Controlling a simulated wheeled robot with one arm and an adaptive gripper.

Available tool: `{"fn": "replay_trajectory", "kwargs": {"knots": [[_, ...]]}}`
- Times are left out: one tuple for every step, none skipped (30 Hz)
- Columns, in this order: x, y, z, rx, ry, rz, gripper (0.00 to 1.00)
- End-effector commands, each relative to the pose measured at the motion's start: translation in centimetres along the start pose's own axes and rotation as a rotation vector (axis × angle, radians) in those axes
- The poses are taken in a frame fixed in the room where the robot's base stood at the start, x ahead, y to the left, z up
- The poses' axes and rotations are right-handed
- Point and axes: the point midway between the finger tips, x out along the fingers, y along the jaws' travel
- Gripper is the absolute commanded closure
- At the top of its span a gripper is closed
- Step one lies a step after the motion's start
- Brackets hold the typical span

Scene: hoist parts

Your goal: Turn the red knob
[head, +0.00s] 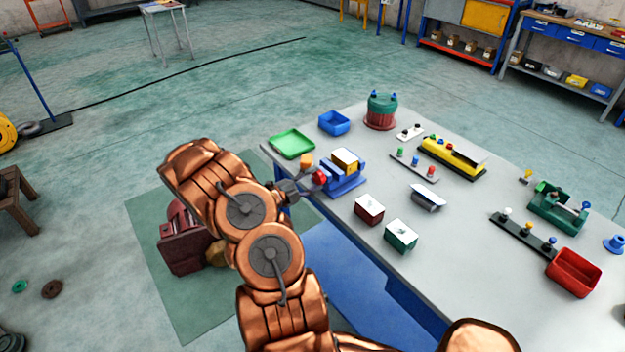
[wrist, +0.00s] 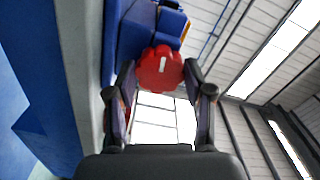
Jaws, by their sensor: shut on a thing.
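The red knob (head: 319,177) sits on the near left side of a blue device (head: 346,187) at the table's left edge. In the wrist view, the knob (wrist: 160,70) is a red scalloped disc with a white mark that stands nearly upright. My gripper (head: 306,183) reaches it from the left, over the table edge. In the wrist view, the two fingertips of my gripper (wrist: 160,79) are on either side of the knob, shut on it. The blue device (wrist: 134,32) shows behind the knob. The knob's shaft is hidden.
A green tray (head: 292,144) and a blue bin (head: 334,123) stand beyond. A red box (head: 369,209) and a green box (head: 401,236) are to the right. The tabletop (head: 460,270) has free room at the front.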

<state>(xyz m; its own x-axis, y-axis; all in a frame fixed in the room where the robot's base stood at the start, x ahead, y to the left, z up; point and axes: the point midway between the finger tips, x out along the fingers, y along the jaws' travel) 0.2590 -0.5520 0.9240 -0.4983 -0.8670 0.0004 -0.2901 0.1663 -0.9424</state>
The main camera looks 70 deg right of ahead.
Motion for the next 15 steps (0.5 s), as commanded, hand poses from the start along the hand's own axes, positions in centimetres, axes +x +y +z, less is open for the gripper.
{"fn": "replay_trajectory", "kwargs": {"knots": [[-0.05,-0.04,0.10,-0.002,-0.003,-0.001,0.83],[-0.05,-0.04,0.11,-0.003,-0.003,0.000,0.83],[-0.05,-0.03,0.11,-0.004,-0.003,0.000,0.83],[-0.05,-0.03,0.11,-0.004,-0.003,0.000,0.83],[-0.05,-0.04,0.11,-0.004,-0.003,0.000,0.83],[-0.05,-0.04,0.11,-0.003,-0.003,0.000,0.83],[-0.05,-0.03,0.12,-0.003,-0.003,0.000,0.83],[-0.05,-0.04,0.12,-0.003,-0.003,0.000,0.83],[-0.05,-0.03,0.12,-0.003,-0.003,0.000,0.83],[-0.05,-0.03,0.12,-0.003,-0.003,0.000,0.83],[-0.05,-0.03,0.12,-0.003,-0.003,0.000,0.83],[-0.05,-0.04,0.12,-0.003,-0.003,0.000,0.45],[-0.05,-0.04,0.11,-0.003,-0.003,0.000,0.42],[-0.05,-0.04,0.10,-0.002,-0.003,0.000,0.39],[-0.04,-0.02,0.09,-0.003,-0.002,0.000,0.35]]}}
